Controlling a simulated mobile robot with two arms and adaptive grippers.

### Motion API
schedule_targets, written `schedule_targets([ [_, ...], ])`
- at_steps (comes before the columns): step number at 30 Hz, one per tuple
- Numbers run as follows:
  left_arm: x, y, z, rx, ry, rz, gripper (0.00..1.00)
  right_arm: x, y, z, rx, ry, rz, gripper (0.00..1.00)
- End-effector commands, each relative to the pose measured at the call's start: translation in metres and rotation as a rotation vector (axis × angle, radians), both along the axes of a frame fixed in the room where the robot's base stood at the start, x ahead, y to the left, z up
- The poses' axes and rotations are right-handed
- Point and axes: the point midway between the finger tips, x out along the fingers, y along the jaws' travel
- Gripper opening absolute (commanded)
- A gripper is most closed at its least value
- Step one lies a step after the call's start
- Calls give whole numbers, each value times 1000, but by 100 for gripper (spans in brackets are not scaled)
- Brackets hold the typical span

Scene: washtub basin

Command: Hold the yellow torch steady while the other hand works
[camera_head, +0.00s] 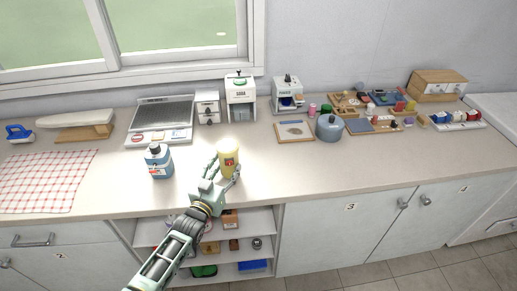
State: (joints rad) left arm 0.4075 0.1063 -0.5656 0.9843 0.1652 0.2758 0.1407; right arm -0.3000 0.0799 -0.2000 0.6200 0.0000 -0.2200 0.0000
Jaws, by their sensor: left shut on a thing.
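My right gripper is not in view.
A checked cloth (45,182) lies at far left. The counter's front right is clear.

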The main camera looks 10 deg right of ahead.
Motion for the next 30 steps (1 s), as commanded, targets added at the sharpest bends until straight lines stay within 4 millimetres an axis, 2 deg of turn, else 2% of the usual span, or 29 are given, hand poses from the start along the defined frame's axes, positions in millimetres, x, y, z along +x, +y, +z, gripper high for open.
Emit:
schedule_targets([
  [11, 1, 1, 1, -2, -4, -1, 28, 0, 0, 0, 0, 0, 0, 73],
  [30, 1, 0, -11, -1, -5, -1, 28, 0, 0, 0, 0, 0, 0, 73],
])
